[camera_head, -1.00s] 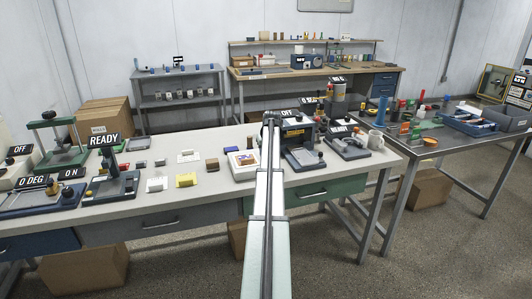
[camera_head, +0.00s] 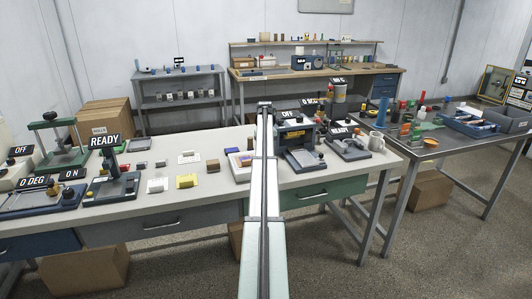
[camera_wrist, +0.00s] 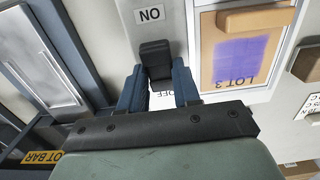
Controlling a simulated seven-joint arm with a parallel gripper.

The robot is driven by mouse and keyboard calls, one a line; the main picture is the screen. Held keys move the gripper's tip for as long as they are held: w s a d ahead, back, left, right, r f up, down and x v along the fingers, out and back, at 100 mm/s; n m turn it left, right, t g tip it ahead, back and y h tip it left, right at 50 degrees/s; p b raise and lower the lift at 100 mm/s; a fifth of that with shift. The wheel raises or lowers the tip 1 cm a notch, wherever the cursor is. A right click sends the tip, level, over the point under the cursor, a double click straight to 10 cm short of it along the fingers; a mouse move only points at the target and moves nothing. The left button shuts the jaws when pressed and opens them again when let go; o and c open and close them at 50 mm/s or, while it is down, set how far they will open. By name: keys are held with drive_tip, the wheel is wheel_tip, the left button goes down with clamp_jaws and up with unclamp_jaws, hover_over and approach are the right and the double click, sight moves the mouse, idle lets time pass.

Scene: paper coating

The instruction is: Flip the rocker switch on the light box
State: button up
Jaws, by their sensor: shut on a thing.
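The light box (camera_head: 233,175) is a low pale box on the front bench in the head view, partly hidden by my arm. In the wrist view its pale panel (camera_wrist: 180,12) has an upside-down ON label and a partly covered OFF label. The black rocker switch (camera_wrist: 155,52) sits between these labels. My gripper (camera_wrist: 158,88) has its two blue fingers on either side of the switch, shut on it. The gripper is hidden behind my arm in the head view.
An orange-framed purple sheet marked LOT 3 (camera_wrist: 237,50) lies beside the switch. A yellow block (camera_head: 187,181) and a brown block (camera_head: 213,166) lie to the left.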

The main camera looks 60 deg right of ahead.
drive_tip(key=o, duration=1.1)
drive_tip(key=shift+c, duration=0.2)
wheel_tip(320, 180, up, 14)
drive_tip(key=shift+w+d+f, duration=0.15)
drive_tip(key=shift+w+d, duration=0.05)
drive_tip(key=shift+w, duration=0.1)
